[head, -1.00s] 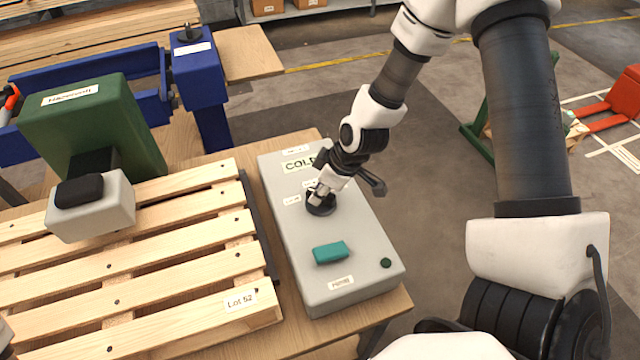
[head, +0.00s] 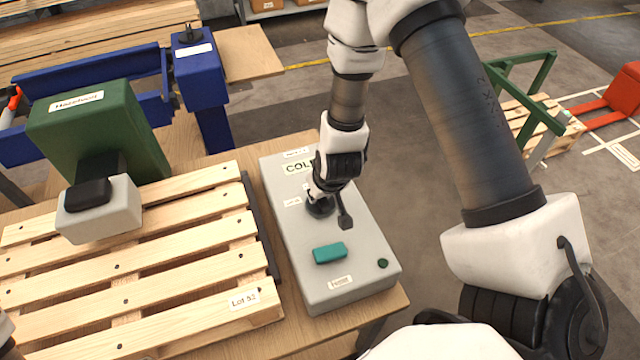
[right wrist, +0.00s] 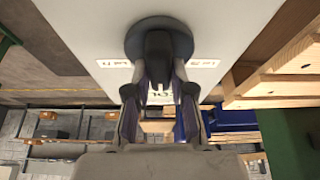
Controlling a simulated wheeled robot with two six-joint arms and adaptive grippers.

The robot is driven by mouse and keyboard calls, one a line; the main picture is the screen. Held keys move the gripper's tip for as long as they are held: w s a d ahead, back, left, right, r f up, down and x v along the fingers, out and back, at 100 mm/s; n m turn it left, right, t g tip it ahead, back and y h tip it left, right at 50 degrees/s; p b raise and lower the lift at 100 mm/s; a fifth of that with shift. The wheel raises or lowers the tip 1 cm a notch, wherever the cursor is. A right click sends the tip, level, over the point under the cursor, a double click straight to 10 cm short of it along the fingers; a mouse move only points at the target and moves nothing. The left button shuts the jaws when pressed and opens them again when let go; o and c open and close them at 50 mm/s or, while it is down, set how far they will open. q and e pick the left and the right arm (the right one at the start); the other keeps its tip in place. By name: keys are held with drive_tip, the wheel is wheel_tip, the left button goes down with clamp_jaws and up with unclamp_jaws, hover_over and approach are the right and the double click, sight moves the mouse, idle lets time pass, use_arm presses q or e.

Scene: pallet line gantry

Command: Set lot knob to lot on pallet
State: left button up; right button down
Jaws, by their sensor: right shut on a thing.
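The grey control box (head: 335,285) stands to the right of the pallet on the wooden bench. Its black round lot knob (right wrist: 150,22) has a raised grip bar, and my right gripper (right wrist: 158,85) is shut on that bar from above. In the head view the knob (head: 320,209) is partly covered by my right gripper (head: 319,192). Small lot labels (right wrist: 203,63) sit around the knob; their numbers are too small to read surely. The slatted pallet (head: 190,258) carries a label (head: 244,299) reading "Lot 52".
A teal block-shaped control (head: 330,253) and a dark green button (head: 383,263) are on the box front, above a "Home" label (head: 340,282). A green machine (head: 95,130) with a grey head (head: 105,215) overhangs the pallet. A blue post (head: 200,75) stands behind.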

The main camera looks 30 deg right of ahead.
drive_tip(key=shift+m, duration=0.4)
drive_tip(key=c, duration=1)
unclamp_jaws()
drive_tip(key=v, duration=1.2)
drive_tip(key=shift+w+a, duration=0.1)
drive_tip(key=shift+w, duration=0.05)
